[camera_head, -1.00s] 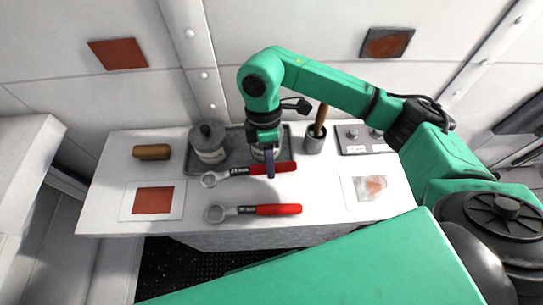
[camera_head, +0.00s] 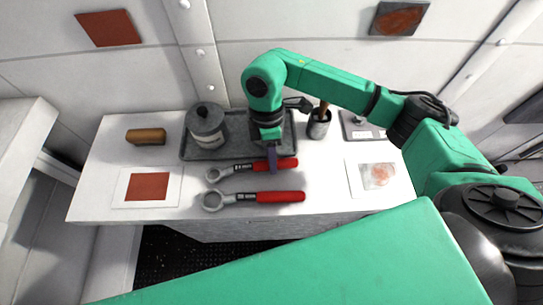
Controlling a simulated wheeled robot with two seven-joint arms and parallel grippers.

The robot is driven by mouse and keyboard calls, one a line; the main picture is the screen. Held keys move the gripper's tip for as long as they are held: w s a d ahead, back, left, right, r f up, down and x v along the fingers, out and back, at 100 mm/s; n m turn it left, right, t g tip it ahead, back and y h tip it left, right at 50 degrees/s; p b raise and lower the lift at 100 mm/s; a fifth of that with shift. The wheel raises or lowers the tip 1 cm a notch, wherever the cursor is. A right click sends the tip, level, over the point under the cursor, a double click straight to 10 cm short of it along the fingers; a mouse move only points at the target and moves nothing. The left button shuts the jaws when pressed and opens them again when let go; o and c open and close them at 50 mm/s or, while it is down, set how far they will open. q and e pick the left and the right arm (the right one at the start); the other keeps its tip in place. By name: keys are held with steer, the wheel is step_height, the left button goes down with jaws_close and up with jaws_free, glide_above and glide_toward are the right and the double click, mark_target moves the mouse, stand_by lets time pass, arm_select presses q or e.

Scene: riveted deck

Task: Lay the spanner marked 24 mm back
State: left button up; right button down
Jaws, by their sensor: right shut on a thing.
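Two spanners with grey ring ends and red handles show on the white bench, lying about parallel. My right gripper (camera_head: 272,162) points down and is shut on the farther spanner (camera_head: 236,170), around its red handle. Its ring end points left; I cannot tell whether it touches the bench top. The nearer spanner (camera_head: 280,197) lies free in front of it, ring end also left. Dark marks show on the shanks, too small to read as sizes. My left gripper is out of view.
Behind the spanners a grey tray (camera_head: 190,152) holds a lidded grey pot (camera_head: 207,128). A brown roll (camera_head: 146,136) and a rust-red card (camera_head: 147,187) lie left. A cup with a wooden handle (camera_head: 318,126), a grey plate (camera_head: 357,126) and a printed card (camera_head: 377,177) are right.

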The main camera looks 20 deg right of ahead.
steer(key=c, duration=0.5)
jaws_free()
steer(key=shift+s, duration=0.2)
steer(key=shift+w, duration=0.15)
steer(key=shift+r, duration=0.1)
steer(key=b+v, duration=0.1)
steer(key=v, duration=0.4)
steer(key=shift+w+r+b, duration=0.2)
steer(key=shift+r+b, duration=0.05)
steer(key=shift+b, duration=0.05)
steer(key=v, duration=0.8)
steer(key=shift+s+r+p, duration=0.15)
steer(key=shift+r+p, duration=0.2)
steer(key=shift+r, duration=0.05)
